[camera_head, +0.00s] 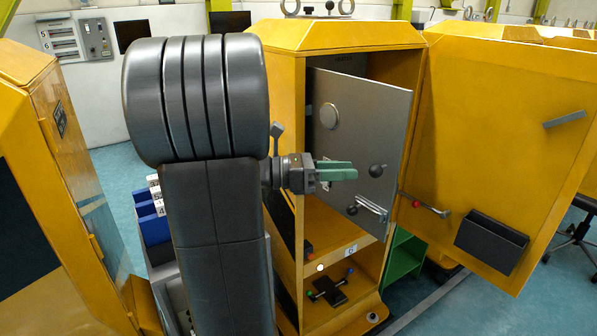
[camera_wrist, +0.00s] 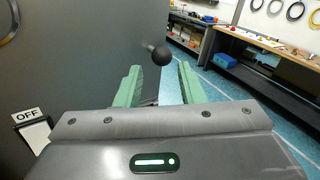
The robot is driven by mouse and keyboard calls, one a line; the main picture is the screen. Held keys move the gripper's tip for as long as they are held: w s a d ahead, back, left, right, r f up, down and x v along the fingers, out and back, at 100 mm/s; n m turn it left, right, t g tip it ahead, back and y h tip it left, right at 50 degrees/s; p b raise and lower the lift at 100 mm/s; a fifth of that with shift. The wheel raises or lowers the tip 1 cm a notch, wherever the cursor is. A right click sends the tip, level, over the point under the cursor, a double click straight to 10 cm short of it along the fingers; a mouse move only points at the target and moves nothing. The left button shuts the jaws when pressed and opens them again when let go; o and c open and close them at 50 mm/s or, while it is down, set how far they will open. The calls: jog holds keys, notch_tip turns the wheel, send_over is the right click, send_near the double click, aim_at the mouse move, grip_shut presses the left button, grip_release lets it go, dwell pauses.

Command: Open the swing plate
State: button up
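The swing plate (camera_head: 350,105) is a flat grey panel in the yellow cabinet's opening. It appears angled outward, its right edge standing out toward the open cabinet door. A black ball knob (camera_head: 377,171) sits on it near the right edge; a second dark knob and a metal handle (camera_head: 372,208) are lower down. My gripper (camera_head: 340,171), with green fingers, is in front of the plate, left of the upper knob. In the wrist view the fingers (camera_wrist: 160,85) are apart and empty. The knob (camera_wrist: 162,55) shows beyond their tips, between them in the picture, with the plate (camera_wrist: 80,50) at left.
The yellow cabinet door (camera_head: 490,140) stands open at right, with a red-tipped handle (camera_head: 425,207) and a dark bin (camera_head: 491,241). A shelf below the plate holds small coloured-ended parts (camera_head: 330,291). An OFF label (camera_wrist: 27,115) is on the plate. Workbenches stand farther off.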

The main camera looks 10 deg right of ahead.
jog(key=w+a, duration=0.2)
jog(key=a, duration=0.8)
jog(key=shift+a+b, duration=0.2)
jog(key=shift+b, duration=0.25)
jog(key=shift+w+d, duration=0.1)
jog(key=s+d+p, duration=0.1)
jog(key=s+d, duration=0.2)
jog(key=d, duration=1)
jog(key=shift+d, duration=0.3)
jog(key=shift+a, duration=0.1)
